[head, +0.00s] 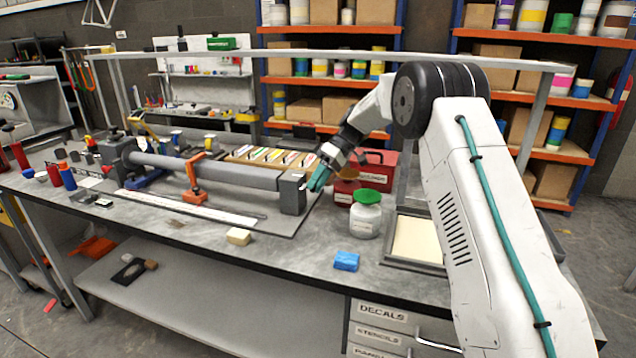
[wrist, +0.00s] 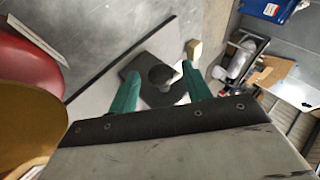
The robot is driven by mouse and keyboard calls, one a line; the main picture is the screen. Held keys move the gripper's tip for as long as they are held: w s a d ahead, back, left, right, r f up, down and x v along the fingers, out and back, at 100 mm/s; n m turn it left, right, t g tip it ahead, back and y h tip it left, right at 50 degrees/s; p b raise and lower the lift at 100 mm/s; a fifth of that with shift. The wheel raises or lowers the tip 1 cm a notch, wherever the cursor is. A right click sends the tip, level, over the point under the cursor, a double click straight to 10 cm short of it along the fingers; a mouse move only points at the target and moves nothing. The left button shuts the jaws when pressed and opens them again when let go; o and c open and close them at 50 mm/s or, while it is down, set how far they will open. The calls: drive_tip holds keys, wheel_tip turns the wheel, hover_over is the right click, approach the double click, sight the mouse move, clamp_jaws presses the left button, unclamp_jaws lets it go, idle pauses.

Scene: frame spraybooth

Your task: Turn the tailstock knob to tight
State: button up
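The tailstock (head: 292,196) is a dark grey block at the right end of the long grey tube (head: 215,172). In the head view my gripper (head: 315,182) is tilted down, its teal fingers close to the tailstock's upper right side, where they hide the knob. In the wrist view the knob (wrist: 163,75) is a round grey cap on the dark tailstock (wrist: 150,90). The two teal fingers of my gripper (wrist: 160,70) are apart, one on each side of the knob, with gaps showing. I cannot tell how deep the fingers reach around it.
A white jar with a green lid (head: 365,214) and a red box (head: 378,165) stand close to my gripper. An orange clamp (head: 195,178) grips the tube. A yellow block (head: 239,236) and blue block (head: 346,261) lie near the bench's front edge.

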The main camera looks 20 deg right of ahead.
drive_tip(key=v, duration=0.7)
drive_tip(key=shift+d+r, duration=0.3)
drive_tip(key=s+a+r+n+t+h, duration=0.1)
drive_tip(key=s+a+r+t+h, duration=0.25)
drive_tip(key=s+a+r, duration=0.2)
wheel_tip(320, 180, down, 11)
drive_tip(key=w+t, duration=0.2)
drive_tip(key=w, duration=0.1)
drive_tip(key=shift+a+n+h, duration=0.15)
drive_tip(key=shift+n+h, duration=0.15)
drive_tip(key=shift+h, duration=0.15)
